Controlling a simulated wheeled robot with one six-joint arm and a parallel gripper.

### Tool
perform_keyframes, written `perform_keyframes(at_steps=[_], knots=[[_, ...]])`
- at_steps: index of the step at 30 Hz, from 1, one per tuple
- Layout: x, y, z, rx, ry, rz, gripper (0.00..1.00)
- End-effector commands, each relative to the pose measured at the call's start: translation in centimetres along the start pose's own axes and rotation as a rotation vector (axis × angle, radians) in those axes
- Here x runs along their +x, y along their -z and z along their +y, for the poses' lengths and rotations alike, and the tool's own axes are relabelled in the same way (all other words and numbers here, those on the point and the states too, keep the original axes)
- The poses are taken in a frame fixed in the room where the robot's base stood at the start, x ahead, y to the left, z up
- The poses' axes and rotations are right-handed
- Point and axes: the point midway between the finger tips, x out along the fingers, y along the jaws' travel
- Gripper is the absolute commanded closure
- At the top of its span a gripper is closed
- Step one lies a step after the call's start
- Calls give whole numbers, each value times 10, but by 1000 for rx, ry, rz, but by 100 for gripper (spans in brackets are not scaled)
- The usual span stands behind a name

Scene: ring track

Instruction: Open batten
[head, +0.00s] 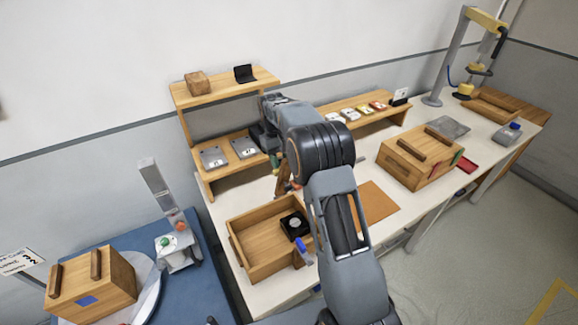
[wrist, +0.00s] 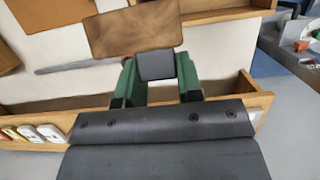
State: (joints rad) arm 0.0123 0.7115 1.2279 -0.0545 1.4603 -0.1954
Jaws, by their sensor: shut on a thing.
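My gripper (head: 277,168) is in front of the wooden shelf unit, above the table behind the open wooden box. In the wrist view its green fingers (wrist: 154,82) are shut on a flat brown wooden piece (wrist: 130,28), seen beyond the fingertips. The same piece shows small and partly hidden in the head view (head: 284,184). It is held clear of the table, as far as I can tell. A closed wooden crate (head: 405,172) at the right has two battens (head: 440,139) on top. Another crate (head: 112,287) at the lower left also has two battens (head: 96,264).
The open wooden box (head: 250,268) holds a black item (head: 294,225). An orange-brown mat (head: 374,205) lies to its right. The shelf unit (head: 212,188) stands close behind my gripper, with a low rack (head: 378,125) to its right. White table shows between them.

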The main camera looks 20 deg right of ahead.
Motion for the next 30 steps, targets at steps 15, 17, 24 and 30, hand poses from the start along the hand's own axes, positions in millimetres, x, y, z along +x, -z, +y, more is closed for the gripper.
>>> perform_keyframes(at_steps=[15,17,24,30], knots=[[-2,52,-1,-1,1,-3,100],[-1,55,-1,-1,2,-5,100],[-1,59,-1,-1,2,-8,100],[0,58,0,0,3,-10,100]])
